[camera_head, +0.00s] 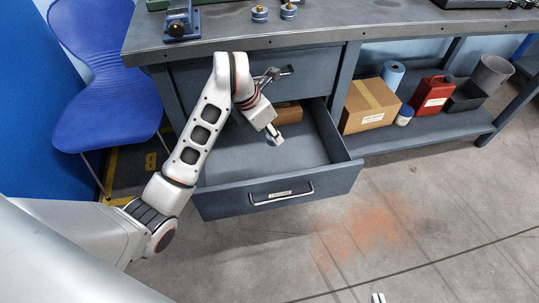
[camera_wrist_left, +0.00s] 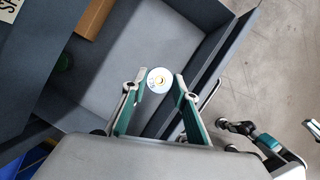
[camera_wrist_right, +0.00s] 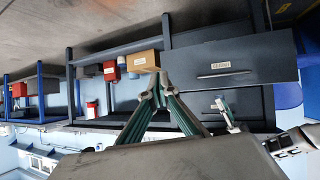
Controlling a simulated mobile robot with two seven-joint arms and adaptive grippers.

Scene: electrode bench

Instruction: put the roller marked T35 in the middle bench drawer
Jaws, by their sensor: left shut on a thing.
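My left gripper (camera_wrist_left: 157,84) is shut on a small roller (camera_wrist_left: 159,78) with a pale round top and a brass centre. Its marking is too small to read. The roller also shows as a bluish bit below the gripper in the head view (camera_head: 271,141). They are over the inside of the open bench drawer (camera_head: 228,206), beneath a closed drawer (camera_head: 310,80). I cannot tell if the roller touches the drawer floor. My right gripper (camera_wrist_right: 156,88) has its fingertips together, with nothing seen between them. Its tips show at the head view's bottom edge (camera_head: 378,298).
A brown block (camera_head: 288,113) and a green item (camera_wrist_left: 65,61) lie in the drawer. Two rollers (camera_head: 259,13) (camera_head: 288,10) and a blue device (camera_head: 182,20) stand on the bench (camera_head: 345,28). A carton (camera_head: 370,106) and red can (camera_head: 432,95) stand on the shelf. A blue chair (camera_head: 105,90) is left.

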